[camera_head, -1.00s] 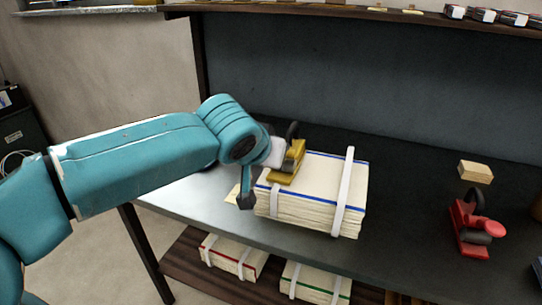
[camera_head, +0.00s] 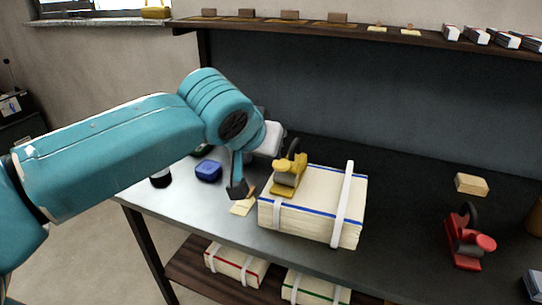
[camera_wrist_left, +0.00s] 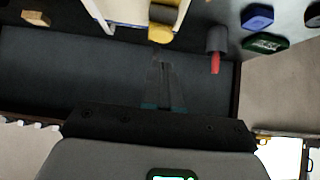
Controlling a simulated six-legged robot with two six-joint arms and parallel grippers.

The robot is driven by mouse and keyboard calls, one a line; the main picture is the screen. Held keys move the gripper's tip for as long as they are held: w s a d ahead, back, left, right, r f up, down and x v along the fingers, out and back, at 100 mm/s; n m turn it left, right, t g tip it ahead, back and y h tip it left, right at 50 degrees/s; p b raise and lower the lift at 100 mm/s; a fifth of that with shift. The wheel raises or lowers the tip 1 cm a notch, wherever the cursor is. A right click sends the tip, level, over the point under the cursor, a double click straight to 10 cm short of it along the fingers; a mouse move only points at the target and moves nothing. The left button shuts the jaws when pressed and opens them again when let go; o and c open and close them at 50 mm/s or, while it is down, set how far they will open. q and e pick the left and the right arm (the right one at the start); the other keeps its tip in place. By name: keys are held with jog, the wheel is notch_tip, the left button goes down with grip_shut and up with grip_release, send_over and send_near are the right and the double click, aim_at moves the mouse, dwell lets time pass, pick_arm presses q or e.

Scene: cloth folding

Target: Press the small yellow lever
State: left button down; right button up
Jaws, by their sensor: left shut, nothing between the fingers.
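A small yellow device (camera_head: 286,179) with a raised lever on top sits on the left part of a strapped paper stack (camera_head: 318,192). In the left wrist view, yellow parts (camera_wrist_left: 161,31) show just ahead of the fingertips. My right gripper is not in view.
A red device (camera_head: 466,240) and a tan block (camera_head: 471,184) stand on the dark table's right side. A blue item (camera_head: 208,171) and a black cylinder (camera_head: 160,179) are at left. More strapped stacks lie on the lower shelf.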

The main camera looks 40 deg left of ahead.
pick_arm(q)
jog(key=shift+s+d+r+p, duration=0.1)
jog(key=shift+s+r, duration=0.25)
jog(key=shift+r, duration=0.35)
jog(key=shift+s+d+r+p, duration=0.15)
jog(key=shift+s+r, duration=0.25)
jog(key=shift+r, duration=0.3)
jog(key=shift+s+r+p, duration=0.1)
jog(key=shift+s+r, duration=0.25)
jog(key=shift+r, duration=0.35)
